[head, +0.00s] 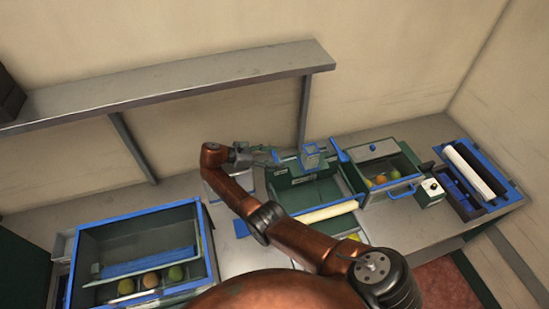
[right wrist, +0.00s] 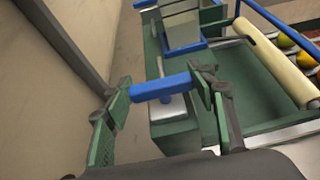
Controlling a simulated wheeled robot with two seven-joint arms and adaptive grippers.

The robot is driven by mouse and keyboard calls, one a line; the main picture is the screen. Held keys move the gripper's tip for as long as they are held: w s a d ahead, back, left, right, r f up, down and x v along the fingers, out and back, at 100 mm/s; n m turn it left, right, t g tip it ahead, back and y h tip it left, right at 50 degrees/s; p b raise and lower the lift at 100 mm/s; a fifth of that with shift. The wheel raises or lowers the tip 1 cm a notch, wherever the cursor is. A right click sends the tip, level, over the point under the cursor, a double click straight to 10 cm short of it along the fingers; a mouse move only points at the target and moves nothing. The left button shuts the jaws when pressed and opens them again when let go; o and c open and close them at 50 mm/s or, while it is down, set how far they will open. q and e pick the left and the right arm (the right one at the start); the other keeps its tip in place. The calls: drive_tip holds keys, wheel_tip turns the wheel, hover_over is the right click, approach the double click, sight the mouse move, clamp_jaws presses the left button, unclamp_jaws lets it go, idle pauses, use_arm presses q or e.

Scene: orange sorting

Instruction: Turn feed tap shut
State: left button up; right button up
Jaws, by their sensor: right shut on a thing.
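The feed tap's blue handle (right wrist: 160,88) is a short bar on a grey lever above a green housing (right wrist: 176,132) in the right wrist view. My right gripper (right wrist: 158,84) has its green-padded fingers at the two ends of the bar and is shut on it. In the head view my right gripper (head: 262,156) is at the left back corner of the green feed box (head: 284,182); the handle cannot be made out there. My left gripper is not in view.
A cream roller (head: 328,212) lies across the feed box's front. A blue-rimmed crate (head: 140,217) with fruit stands at left, a green bin (head: 375,168) with fruit at right. A grey shelf (head: 180,80) runs along the wall.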

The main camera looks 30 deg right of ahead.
drive_tip(key=shift+f, duration=0.1)
drive_tip(key=o, duration=1.2)
drive_tip(key=shift+d, duration=0.1)
drive_tip(key=v, duration=0.7)
drive_tip(key=shift+a, duration=0.3)
drive_tip(key=shift+w+r, duration=0.1)
drive_tip(key=shift+r, duration=0.15)
